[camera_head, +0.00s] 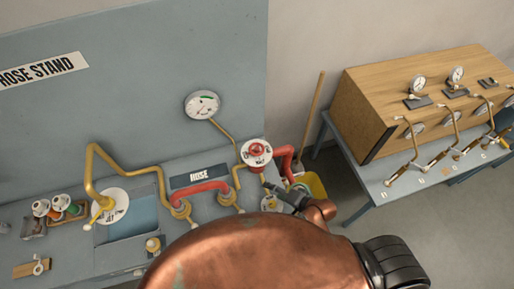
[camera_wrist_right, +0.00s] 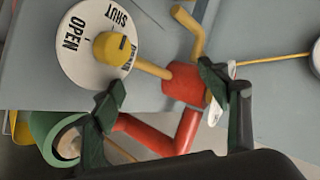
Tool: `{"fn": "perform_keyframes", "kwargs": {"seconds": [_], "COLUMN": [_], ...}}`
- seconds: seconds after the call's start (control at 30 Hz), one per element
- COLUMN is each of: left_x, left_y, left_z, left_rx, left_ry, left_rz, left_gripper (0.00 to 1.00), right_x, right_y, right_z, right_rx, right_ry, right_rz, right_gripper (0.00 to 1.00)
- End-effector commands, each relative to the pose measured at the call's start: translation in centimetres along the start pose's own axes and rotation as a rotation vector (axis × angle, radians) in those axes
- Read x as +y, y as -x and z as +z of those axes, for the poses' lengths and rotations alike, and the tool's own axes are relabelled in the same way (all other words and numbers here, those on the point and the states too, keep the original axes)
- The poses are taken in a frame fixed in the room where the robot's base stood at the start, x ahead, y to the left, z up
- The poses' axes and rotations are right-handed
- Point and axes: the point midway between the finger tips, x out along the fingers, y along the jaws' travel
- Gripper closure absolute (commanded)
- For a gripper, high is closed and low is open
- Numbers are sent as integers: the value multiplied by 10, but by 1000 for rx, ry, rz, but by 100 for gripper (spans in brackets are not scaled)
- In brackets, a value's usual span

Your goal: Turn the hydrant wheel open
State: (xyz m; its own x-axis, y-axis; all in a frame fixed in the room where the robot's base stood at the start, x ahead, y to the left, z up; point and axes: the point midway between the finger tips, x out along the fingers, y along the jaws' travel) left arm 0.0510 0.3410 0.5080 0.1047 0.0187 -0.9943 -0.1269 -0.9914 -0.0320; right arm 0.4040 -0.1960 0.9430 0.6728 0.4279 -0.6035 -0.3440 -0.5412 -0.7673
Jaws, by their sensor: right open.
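The hydrant wheel (camera_head: 257,149) is red, on a white lettered disc above the bench in the head view. A red pipe runs from its right side. My right gripper (camera_head: 279,192) is just below and right of the wheel, apart from it. In the right wrist view the gripper (camera_wrist_right: 165,102) is open, its dark fingers on either side of a red pipe piece (camera_wrist_right: 183,86). A white plate (camera_wrist_right: 72,65) marked OPEN and SHUT, with a yellow knob, lies beyond the left finger. The wheel is not clearly made out there. My left gripper is not in view.
A round gauge (camera_head: 202,105) is on the panel. A red hose pipe (camera_head: 205,187), a bent yellow pipe (camera_head: 97,155) and small bottles (camera_head: 57,206) are on the bench at left. A yellow bucket (camera_head: 315,184) stands close right. A wooden cabinet (camera_head: 375,95) is on another table.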

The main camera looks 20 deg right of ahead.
Motion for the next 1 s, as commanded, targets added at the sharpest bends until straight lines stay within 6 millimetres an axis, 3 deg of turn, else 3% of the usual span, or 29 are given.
{"fn": "perform_keyframes", "kwargs": {"seconds": [0.1, 0.23, 0.37, 0.5, 0.7, 1.0], "left_x": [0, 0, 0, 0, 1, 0], "left_y": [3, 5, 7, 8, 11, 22], "left_z": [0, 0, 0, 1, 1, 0], "left_rx": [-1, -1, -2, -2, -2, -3], "left_ry": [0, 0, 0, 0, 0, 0], "left_rz": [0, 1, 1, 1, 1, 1], "left_gripper": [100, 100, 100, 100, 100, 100], "right_x": [-45, -88, -106, -103, -99, -121], "right_y": [-20, -32, -36, -37, -41, -73], "right_z": [-4, -20, -46, -69, -83, -104], "right_rx": [0, -36, -90, -130, -151, -153], "right_ry": [-344, -836, -1315, -1670, -1861, -1864], "right_rz": [-200, -434, -625, -757, -829, -832], "right_gripper": [31, 31, 31, 31, 31, 31]}}
